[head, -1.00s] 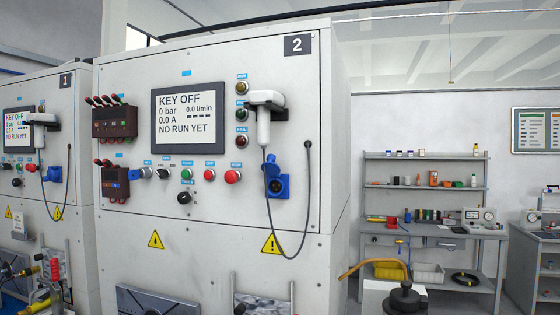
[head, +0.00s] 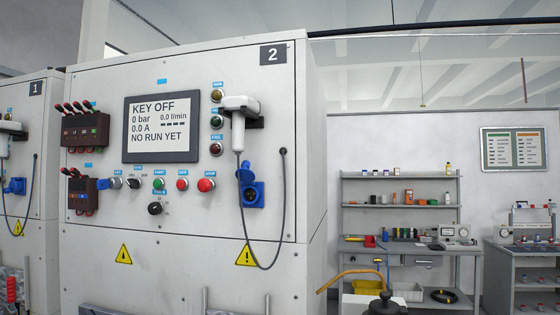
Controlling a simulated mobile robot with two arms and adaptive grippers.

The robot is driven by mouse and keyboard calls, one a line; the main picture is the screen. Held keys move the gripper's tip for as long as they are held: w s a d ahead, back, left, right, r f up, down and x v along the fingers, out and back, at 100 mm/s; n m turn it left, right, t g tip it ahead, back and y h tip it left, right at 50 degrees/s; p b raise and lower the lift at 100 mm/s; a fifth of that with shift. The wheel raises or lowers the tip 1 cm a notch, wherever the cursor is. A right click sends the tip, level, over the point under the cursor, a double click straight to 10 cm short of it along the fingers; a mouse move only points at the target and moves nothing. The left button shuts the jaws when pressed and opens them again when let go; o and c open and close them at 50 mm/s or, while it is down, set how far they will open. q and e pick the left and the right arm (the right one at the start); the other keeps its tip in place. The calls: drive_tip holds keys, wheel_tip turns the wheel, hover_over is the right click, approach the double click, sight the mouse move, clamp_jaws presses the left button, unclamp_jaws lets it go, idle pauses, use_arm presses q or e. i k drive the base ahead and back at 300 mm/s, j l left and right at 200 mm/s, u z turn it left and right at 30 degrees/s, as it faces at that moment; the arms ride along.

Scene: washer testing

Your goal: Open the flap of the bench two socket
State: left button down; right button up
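The bench two socket (head: 253,195) is blue and sits on the right part of the front panel of bench two (head: 215,245), below the white handheld device. Its blue flap (head: 244,172) appears tilted up above the socket, and the round dark face with its contacts shows below it. Neither of my grippers is in view.
A white handheld device (head: 238,118) hangs in a dark holder above the socket. A dark cable (head: 283,210) loops down just right of the socket. Bench one (head: 40,230) stands at the left. A workbench (head: 410,248) with shelves stands behind at the right.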

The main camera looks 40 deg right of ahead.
sight(247, 176)
drive_tip(key=z, duration=0.4)
drive_tip(key=l+z, duration=0.15)
drive_tip(key=z, duration=0.25)
drive_tip(key=l+z, duration=0.1)
drive_tip(key=z, duration=0.3)
drive_tip(key=l+z, duration=0.15)
drive_tip(key=z, duration=0.3)
drive_tip(key=l+z, duration=0.1)
drive_tip(key=z, duration=0.3)
drive_tip(key=i+l+z, duration=0.1)
drive_tip(key=l, duration=0.4)
